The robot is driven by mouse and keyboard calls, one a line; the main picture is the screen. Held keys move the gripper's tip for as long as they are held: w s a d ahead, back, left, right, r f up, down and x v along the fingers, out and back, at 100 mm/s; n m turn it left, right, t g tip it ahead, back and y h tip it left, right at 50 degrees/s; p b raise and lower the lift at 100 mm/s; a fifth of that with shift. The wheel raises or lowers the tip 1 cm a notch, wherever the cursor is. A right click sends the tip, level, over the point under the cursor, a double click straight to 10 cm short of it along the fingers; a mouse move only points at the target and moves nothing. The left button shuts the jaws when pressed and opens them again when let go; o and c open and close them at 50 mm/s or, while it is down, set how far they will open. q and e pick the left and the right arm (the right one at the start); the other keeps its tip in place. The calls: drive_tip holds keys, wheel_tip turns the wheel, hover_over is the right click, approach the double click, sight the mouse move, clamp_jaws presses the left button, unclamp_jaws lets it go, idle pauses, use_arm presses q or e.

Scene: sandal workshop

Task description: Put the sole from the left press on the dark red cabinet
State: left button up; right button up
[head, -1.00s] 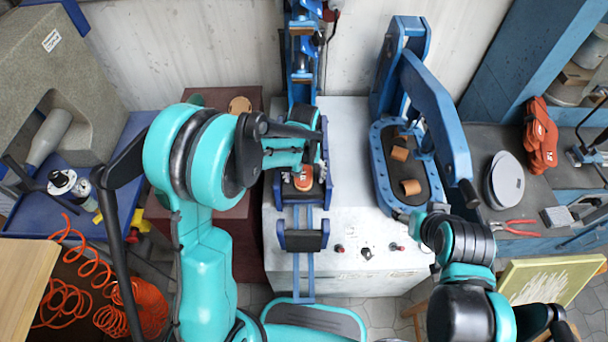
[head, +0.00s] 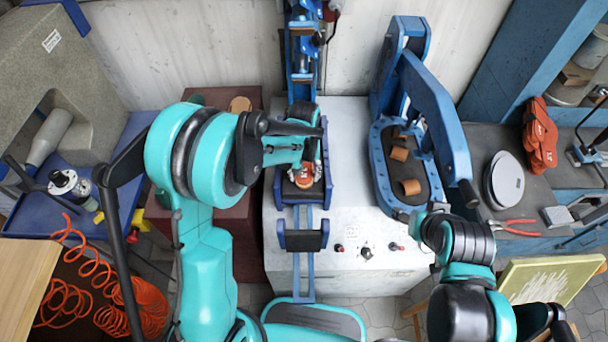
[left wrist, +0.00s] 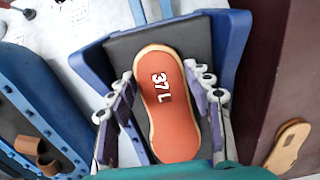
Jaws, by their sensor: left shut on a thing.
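The sole (head: 303,178), orange-red with a tan edge and marked "37 L", lies on the black pad of the left blue press (head: 303,240). The sole (left wrist: 163,92) fills the middle of the left wrist view. My left gripper (head: 305,172) is over the press, with its fingers (left wrist: 160,88) on both sides of the sole, shut on it. I cannot tell whether the sole is clear of the pad. The dark red cabinet (head: 246,245) stands left of the press, partly behind my left arm. My right arm's end is by the right press; its fingers cannot be made out.
Another tan sole (head: 240,104) lies on the cabinet's back part; it also shows in the left wrist view (left wrist: 288,146). The right blue press (head: 380,165) holds brown curled pieces. A blue table (head: 88,205) and orange hose (head: 85,270) are at the left.

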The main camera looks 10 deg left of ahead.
use_arm(q)
drive_tip(key=shift+w+a+r+p, duration=0.15)
drive_tip(key=shift+w+r+p, duration=0.3)
drive_tip(key=shift+w+r, duration=0.3)
use_arm(e)
drive_tip(key=shift+r, duration=0.55)
